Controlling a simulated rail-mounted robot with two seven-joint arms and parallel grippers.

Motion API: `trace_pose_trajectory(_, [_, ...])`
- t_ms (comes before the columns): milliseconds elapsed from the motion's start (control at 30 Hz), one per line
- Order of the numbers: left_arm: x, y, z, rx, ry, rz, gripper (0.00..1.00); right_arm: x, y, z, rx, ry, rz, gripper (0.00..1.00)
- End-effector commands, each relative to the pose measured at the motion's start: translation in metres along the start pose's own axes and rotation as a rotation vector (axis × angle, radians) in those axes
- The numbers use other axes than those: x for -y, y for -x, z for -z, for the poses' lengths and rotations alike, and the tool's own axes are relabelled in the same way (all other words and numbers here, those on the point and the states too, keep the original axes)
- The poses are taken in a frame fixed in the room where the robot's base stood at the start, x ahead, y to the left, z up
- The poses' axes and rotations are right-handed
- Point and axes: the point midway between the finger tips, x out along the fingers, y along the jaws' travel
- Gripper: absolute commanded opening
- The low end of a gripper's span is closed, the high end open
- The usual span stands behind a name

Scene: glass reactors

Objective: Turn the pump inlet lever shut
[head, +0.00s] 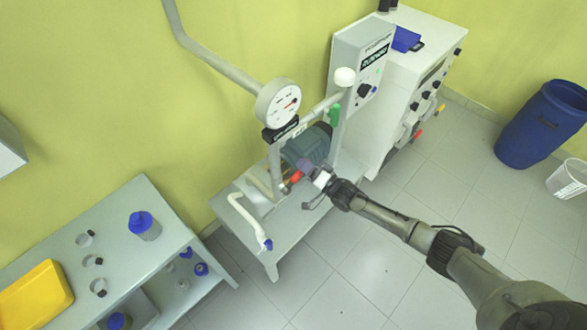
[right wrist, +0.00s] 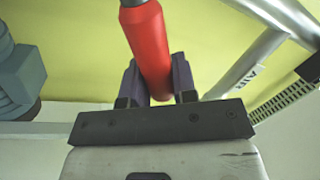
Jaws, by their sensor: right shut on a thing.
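The pump (head: 306,146) is a blue-green motor unit on a grey stand, among white pipes, in the middle of the head view. A red lever (head: 296,177) shows low on the pipework beside the pump, just left of my right gripper (head: 310,172). In the right wrist view the red lever handle (right wrist: 150,50) runs down from the top edge between the two dark fingers of my right gripper (right wrist: 158,80). The fingers are shut on it. The lever's pivot and valve body are hidden in that view. My left gripper is not in view.
A round gauge (head: 279,103) sits above the pump on the pipe. A white cabinet (head: 395,100) stands close behind on the right. A grey bench with a yellow tray (head: 35,296) is at left.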

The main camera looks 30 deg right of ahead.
Motion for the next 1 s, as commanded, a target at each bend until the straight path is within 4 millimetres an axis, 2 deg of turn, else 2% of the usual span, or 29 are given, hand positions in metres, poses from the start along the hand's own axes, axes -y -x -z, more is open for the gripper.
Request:
trace_pose_trajectory(33, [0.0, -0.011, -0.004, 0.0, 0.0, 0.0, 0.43, -0.01, 0.003, -0.002, -0.011, -0.043, -0.001, 0.0])
trace_pose_trajectory(100, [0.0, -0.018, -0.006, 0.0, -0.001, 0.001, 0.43, -0.017, 0.005, -0.002, -0.024, -0.106, -0.001, 0.0])
trace_pose_trajectory(400, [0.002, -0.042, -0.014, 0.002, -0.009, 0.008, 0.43, -0.038, 0.009, -0.007, -0.071, -0.34, 0.001, 0.0])
trace_pose_trajectory(700, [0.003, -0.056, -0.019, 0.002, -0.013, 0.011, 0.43, -0.049, 0.011, -0.013, -0.099, -0.487, 0.002, 0.0])
trace_pose_trajectory(1000, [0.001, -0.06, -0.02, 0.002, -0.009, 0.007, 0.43, -0.052, 0.012, -0.015, -0.11, -0.543, 0.001, 0.0])
